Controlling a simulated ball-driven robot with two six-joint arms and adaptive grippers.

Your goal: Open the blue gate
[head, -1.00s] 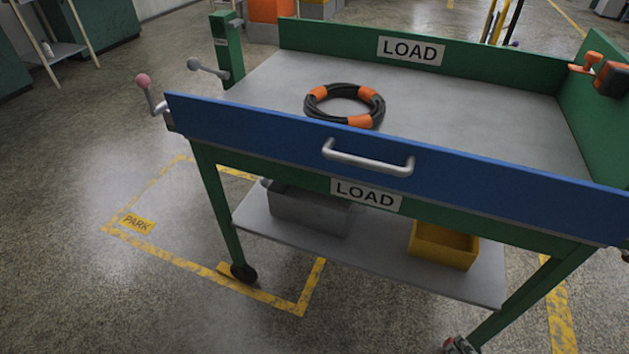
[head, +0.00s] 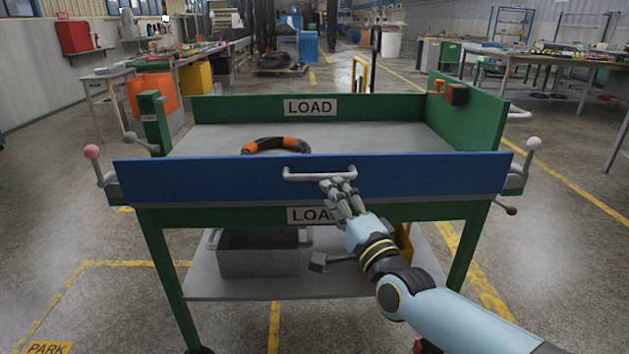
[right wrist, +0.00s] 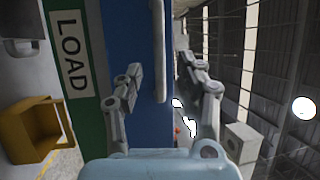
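The blue gate (head: 420,178) stands upright along the near side of the green cart and also shows in the right wrist view (right wrist: 145,122). Its silver handle (head: 310,177) is near the middle of its top edge. In the right wrist view the handle (right wrist: 160,50) lies between the lines of my two fingers. My right gripper (head: 338,186) is open and empty, close to the handle's right half; its open fingers also show in the right wrist view (right wrist: 164,72). Whether a finger touches the handle I cannot tell. My left gripper is not in view.
A pink-knobbed lever (head: 92,153) is at the gate's left end and a white-knobbed lever (head: 533,144) at its right end. A black-and-orange hose coil (head: 277,145) lies on the cart bed. A grey bin (head: 258,260) sits on the lower shelf.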

